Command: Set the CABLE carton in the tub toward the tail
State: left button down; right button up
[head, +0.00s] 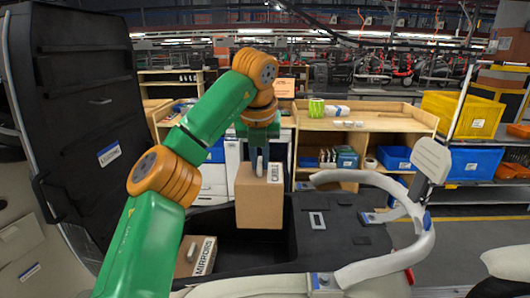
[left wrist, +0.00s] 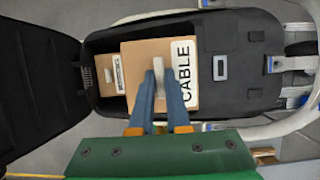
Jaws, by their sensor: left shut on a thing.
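The CABLE carton (head: 259,205) is a brown box with a white label, held upright over the black tub (head: 291,228). My left gripper (head: 259,168) is shut on a light upright piece at the carton's top. In the left wrist view the gripper (left wrist: 158,68) reaches down onto the CABLE carton (left wrist: 137,58), and its label faces up on the right. The carton hides much of the tub's interior. The MIRRORS carton (head: 190,262) sits at the left end of the tub; it also shows in the left wrist view (left wrist: 107,76). My right gripper is not in view.
A tall black lid (head: 85,110) stands open at the left of the tub. A black deck (head: 335,225) and a curved white rail (head: 385,262) lie to the right. A wooden workbench (head: 370,118) and yellow (head: 462,115) and blue bins (head: 475,163) stand behind.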

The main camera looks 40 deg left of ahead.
pick_arm(q)
jog(key=shift+s+a+f, duration=0.1)
jog(key=shift+s+f, duration=0.2)
jog(key=shift+f, duration=0.3)
jog(key=shift+s+f, duration=0.25)
jog(key=shift+f, duration=0.3)
jog(key=f, duration=0.1)
jog(key=w+f, duration=0.1)
jog(key=f, duration=0.2)
jog(key=shift+w, duration=0.3)
jog(key=f, duration=0.3)
jog(key=shift+s+f, duration=0.2)
jog(key=shift+s, duration=0.1)
notch_tip(320, 180, down, 11)
jog(key=b, duration=0.9)
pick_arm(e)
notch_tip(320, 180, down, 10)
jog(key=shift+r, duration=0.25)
pick_arm(q)
jog(key=shift+w+f, duration=0.1)
jog(key=shift+f+b, duration=0.45)
jog(key=shift+b, duration=0.2)
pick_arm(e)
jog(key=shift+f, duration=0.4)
pick_arm(q)
jog(key=c, duration=0.8)
grip_release()
